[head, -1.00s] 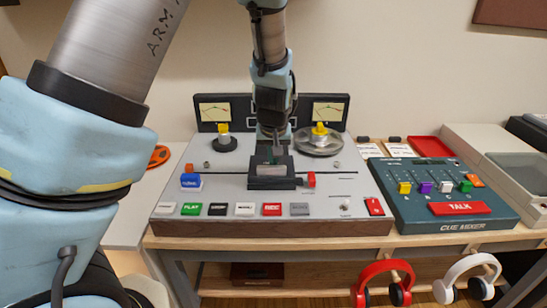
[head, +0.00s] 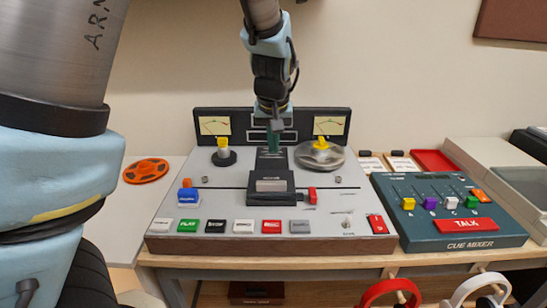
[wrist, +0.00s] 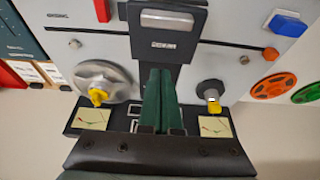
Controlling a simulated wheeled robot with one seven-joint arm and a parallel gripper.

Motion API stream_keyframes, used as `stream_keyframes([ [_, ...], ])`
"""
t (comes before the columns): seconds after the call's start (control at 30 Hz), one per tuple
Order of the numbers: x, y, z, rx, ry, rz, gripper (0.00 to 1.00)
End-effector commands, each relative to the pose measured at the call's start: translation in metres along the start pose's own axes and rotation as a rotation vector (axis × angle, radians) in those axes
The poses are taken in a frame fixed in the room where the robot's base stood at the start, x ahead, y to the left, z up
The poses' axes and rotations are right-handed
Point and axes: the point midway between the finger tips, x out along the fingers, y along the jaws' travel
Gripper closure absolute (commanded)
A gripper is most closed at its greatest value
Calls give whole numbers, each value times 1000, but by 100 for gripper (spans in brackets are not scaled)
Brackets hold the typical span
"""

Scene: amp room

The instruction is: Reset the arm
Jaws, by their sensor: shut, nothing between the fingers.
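My arm reaches over the back of a grey tape machine (head: 340,222). My gripper (head: 275,140) hangs above the machine's rear middle, in front of the meter panel. In the wrist view its two green fingers (wrist: 160,98) lie side by side, shut, with nothing between them. The black head block (head: 270,187) stands in the machine's middle, apart from the fingertips in the head view.
A metal reel (head: 319,158) with a yellow knob and a bare yellow-topped spindle (head: 224,155) flank my gripper. The meter panel (head: 335,127) stands behind. A cue mixer (head: 450,225) is at right. An orange reel (head: 146,170) lies at left.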

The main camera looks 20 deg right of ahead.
Motion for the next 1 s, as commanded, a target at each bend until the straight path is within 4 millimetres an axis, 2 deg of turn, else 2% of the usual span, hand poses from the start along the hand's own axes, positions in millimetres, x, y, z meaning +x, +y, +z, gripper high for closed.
stream_keyframes([
  [0.1,-8,0,0,1,1,1,100],
  [0.27,-9,-2,0,-1,-1,-1,100],
  [0.37,-8,-14,1,-16,-9,-4,100],
  [0.47,-7,-44,6,-48,-30,-12,100],
  [0.67,-7,-126,32,-130,-87,-28,100],
  [0.8,-12,-175,60,-182,-119,-37,100],
  [1.0,-23,-233,106,-249,-157,-51,100],
])
